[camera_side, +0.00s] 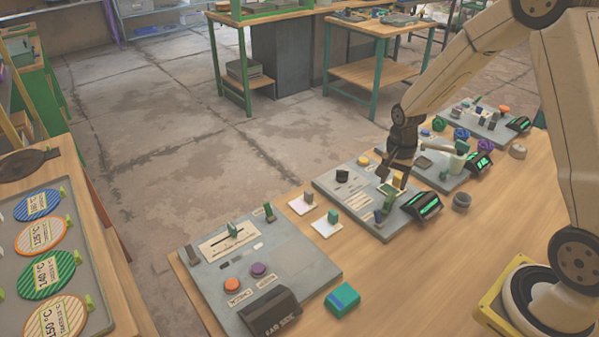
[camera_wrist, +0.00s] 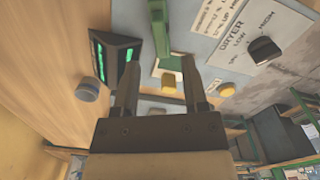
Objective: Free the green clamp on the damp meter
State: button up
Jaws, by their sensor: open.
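My gripper (camera_side: 396,180) is over the middle grey panel (camera_side: 330,187), near its display. In the wrist view my gripper (camera_wrist: 161,54) is open, with its two fingers pointing at the panel. A green upright piece (camera_wrist: 160,28), which looks like the clamp, stands ahead of the fingertips, with a paler green part beside it. I cannot tell if the fingers touch it. In the side view, green parts (camera_side: 388,200) show beside the display and below the gripper. The dark meter housing (camera_wrist: 115,60) with its lit green display is left of the fingers; it also shows in the side view (camera_side: 422,205).
The middle panel also carries a black knob (camera_wrist: 264,49), a yellow knob (camera_wrist: 226,89) and a yellow block (camera_wrist: 169,83). A round grey-blue piece (camera_wrist: 88,89) lies on the wooden table. Another panel (camera_side: 290,258) stands nearer the camera, with a teal block (camera_side: 342,299) beside it.

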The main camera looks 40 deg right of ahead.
aim_at(390, 196)
jog(key=shift+f, duration=2.95)
grip_shut()
